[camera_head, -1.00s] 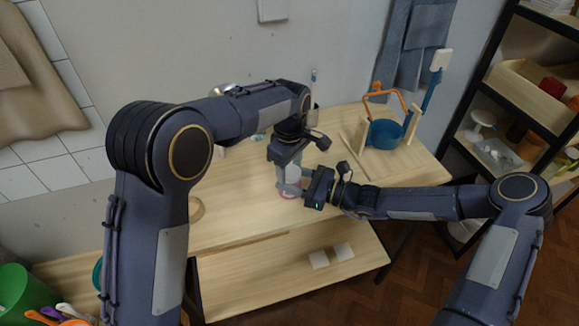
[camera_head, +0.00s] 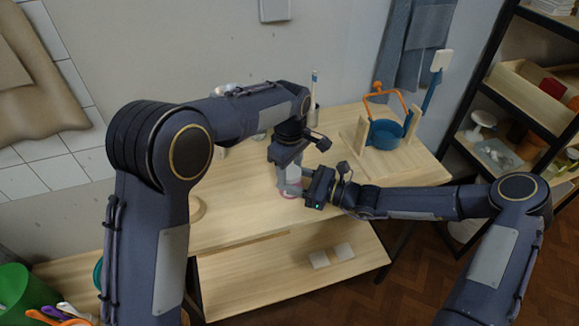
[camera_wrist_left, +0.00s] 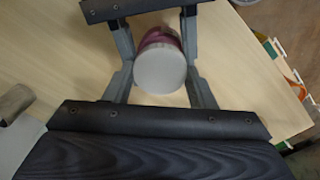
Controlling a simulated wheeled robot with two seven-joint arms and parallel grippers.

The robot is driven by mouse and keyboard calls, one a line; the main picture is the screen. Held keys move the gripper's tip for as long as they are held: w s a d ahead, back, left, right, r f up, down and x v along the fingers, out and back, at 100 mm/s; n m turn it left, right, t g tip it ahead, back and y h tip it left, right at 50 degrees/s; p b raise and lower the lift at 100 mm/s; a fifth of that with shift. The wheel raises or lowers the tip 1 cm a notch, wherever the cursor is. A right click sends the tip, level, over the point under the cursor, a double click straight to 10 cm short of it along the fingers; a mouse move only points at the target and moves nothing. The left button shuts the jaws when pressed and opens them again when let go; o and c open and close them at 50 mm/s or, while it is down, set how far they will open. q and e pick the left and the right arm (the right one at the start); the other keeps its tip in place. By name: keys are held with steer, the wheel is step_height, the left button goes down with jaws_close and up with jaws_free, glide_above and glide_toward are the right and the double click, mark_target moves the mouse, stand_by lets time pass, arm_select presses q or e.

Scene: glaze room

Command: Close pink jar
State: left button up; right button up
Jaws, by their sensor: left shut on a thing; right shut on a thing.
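The pink jar (camera_head: 289,194) stands on the wooden table, mostly hidden by my grippers in the head view. In the left wrist view its pink body (camera_wrist_left: 157,36) shows behind a round white lid (camera_wrist_left: 160,70). The lid is at the jar's top; I cannot tell whether it is fully seated. My left gripper (camera_head: 290,178) comes from above and is shut on the lid, one finger on each side. My right gripper (camera_head: 292,190) comes from the right, lower down, and is shut on the jar's body.
A blue pot (camera_head: 385,134) with an orange handle stands in a wooden frame at the back right. A cup with a brush (camera_head: 315,78) is behind my left arm. A shelf (camera_head: 515,95) stands at the right. The table front (camera_head: 235,222) is clear.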

arm_select(q)
steer(key=shift+s+a+f, duration=0.15)
steer(key=shift+a+f, duration=0.1)
steer(key=shift+f, duration=0.5)
steer(key=shift+s+a+f, duration=0.1)
steer(key=shift+a+f, duration=0.1)
steer(key=shift+f, duration=0.5)
arm_select(e)
steer(key=shift+s+a+r, duration=0.25)
steer(key=shift+r, duration=0.05)
arm_select(q)
steer(key=o, duration=0.7)
steer(key=shift+r, duration=0.1)
steer(key=shift+w+d+r, duration=0.1)
steer(key=shift+w+r, duration=0.05)
steer(key=shift+r, duration=1.8)
arm_select(e)
steer(key=shift+w+d+f, duration=0.1)
steer(key=shift+w+d, duration=0.05)
steer(key=shift+w, duration=0.15)
arm_select(q)
steer(key=shift+d+r, duration=0.1)
steer(key=shift+r, duration=0.05)
steer(key=c, duration=0.9)
steer(key=shift+g, duration=0.3)
steer(key=shift+c, duration=0.3)
steer(key=shift+d, duration=0.1)
